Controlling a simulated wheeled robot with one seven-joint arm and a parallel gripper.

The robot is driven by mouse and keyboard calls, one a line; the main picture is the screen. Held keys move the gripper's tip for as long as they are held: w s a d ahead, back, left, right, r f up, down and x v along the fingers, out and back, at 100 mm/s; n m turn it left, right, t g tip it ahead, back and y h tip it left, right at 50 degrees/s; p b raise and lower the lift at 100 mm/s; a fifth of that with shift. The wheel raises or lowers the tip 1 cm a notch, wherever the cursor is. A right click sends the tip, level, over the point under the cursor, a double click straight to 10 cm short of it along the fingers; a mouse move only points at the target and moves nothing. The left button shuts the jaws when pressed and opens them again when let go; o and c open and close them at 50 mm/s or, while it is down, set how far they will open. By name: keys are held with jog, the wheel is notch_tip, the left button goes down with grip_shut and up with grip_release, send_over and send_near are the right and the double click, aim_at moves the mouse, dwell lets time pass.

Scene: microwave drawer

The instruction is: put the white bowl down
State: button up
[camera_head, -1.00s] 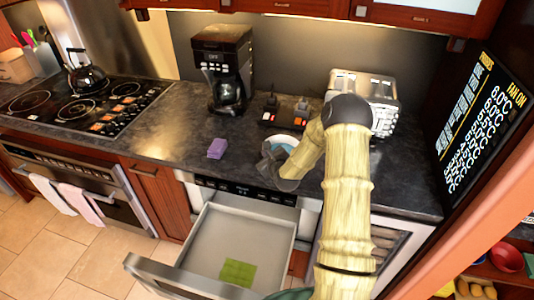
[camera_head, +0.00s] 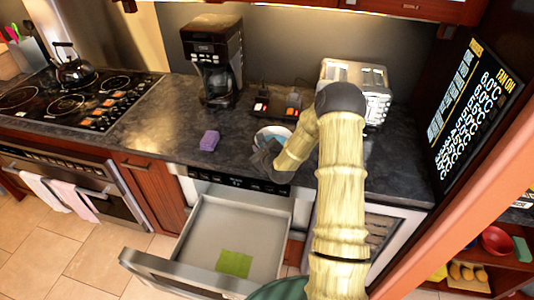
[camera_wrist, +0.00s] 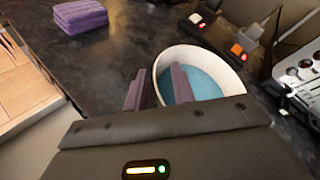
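The white bowl (camera_wrist: 229,66), with a blue-teal inside, rests on the dark counter in front of the toaster. It also shows in the head view (camera_head: 273,131), partly hidden by my wrist and gripper. My gripper (camera_wrist: 159,84) is at the bowl's near left rim, with one purple finger outside the bowl and the other over its inside. The fingers stand apart, with some space around the rim between them. The exact contact with the rim is hard to see.
A purple sponge-like block (camera_head: 209,140) lies on the counter to the left. A coffee maker (camera_head: 212,60) and a toaster (camera_head: 357,85) stand behind. Below, an open drawer (camera_head: 205,238) holds a green square (camera_head: 234,263). Counter left of the purple block is clear.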

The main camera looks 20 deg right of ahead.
jog(key=b+v, duration=0.2)
jog(key=v, duration=0.9)
jog(key=shift+s, duration=0.2)
jog(key=s+a+r+n+g, duration=0.2)
jog(key=s+a+n+g, duration=0.1)
jog(key=s+n, duration=0.4)
jog(key=s+a+r+n+g, duration=0.2)
jog(key=s+n, duration=0.5)
jog(key=n, duration=0.6)
jog(key=s+a+r+n+g, duration=0.2)
jog(key=s+a+n+g, duration=0.2)
jog(key=s+n+g, duration=0.2)
jog(key=s+n, duration=0.2)
jog(key=n, duration=0.1)
jog(key=shift+a+n, duration=0.25)
jog(key=shift+n, duration=0.15)
